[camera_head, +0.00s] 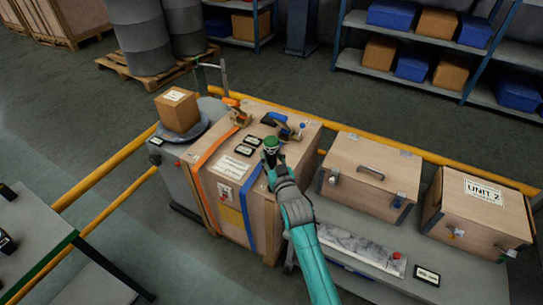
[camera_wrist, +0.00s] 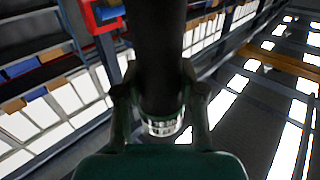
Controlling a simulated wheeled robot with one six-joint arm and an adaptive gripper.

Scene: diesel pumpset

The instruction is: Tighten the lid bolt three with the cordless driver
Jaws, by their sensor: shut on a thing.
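A wooden crate (camera_head: 240,208) with a flat lid stands in the middle, crossed by an orange strap (camera_head: 212,148) and a blue strap (camera_head: 245,212). My gripper (camera_head: 270,148) is over the lid's right part; I cannot tell whether it touches. In the wrist view my gripper (camera_wrist: 160,100) is shut on a dark upright cylinder (camera_wrist: 160,50) with a pale ring at its lower end, seemingly the cordless driver. The head view hides most of it. No single lid bolt can be made out, so bolt three cannot be identified.
Small orange and blue items (camera_head: 240,116) lie on the lid's back edge, near labels (camera_head: 236,165). A hinged wooden box (camera_head: 368,185) and a box marked UNIT 2 (camera_head: 478,222) stand on a grey bench to the right. A yellow rail (camera_head: 115,160) runs behind.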

